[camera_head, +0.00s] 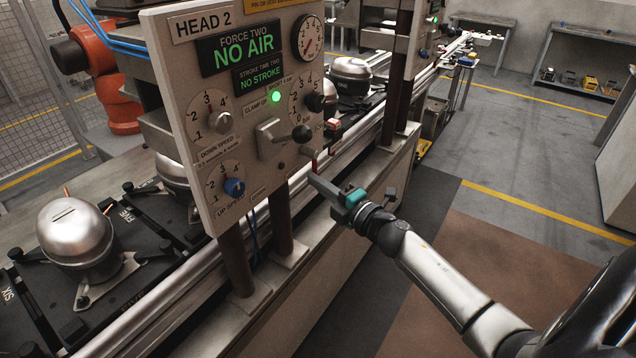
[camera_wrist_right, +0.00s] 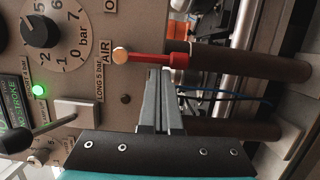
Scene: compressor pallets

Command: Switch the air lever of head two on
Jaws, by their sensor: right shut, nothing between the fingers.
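The HEAD 2 panel (camera_head: 205,100) reads NO AIR under FORCE TWO and NO STROKE under STROKE TIME TWO. The air lever (camera_wrist_right: 150,57) is red with a brass-coloured end, beside the AIR label in the right wrist view. Its red bar runs to the right there, which is down along the panel. In the head view a small red part (camera_head: 314,162) shows at the panel's right edge. My right gripper (camera_head: 314,179) is shut and empty, its tips just by this red part. The wrist view shows the fingers (camera_wrist_right: 160,72) close beside the lever; contact cannot be told. My left gripper is out of view.
A dark-knobbed clamp lever (camera_head: 300,133), dials and a green lamp (camera_head: 276,97) are close by on the panel. Posts (camera_head: 280,222) stand below it. Silver compressors (camera_head: 75,235) sit on pallets along the rail at left. Floor (camera_head: 470,215) at right is clear.

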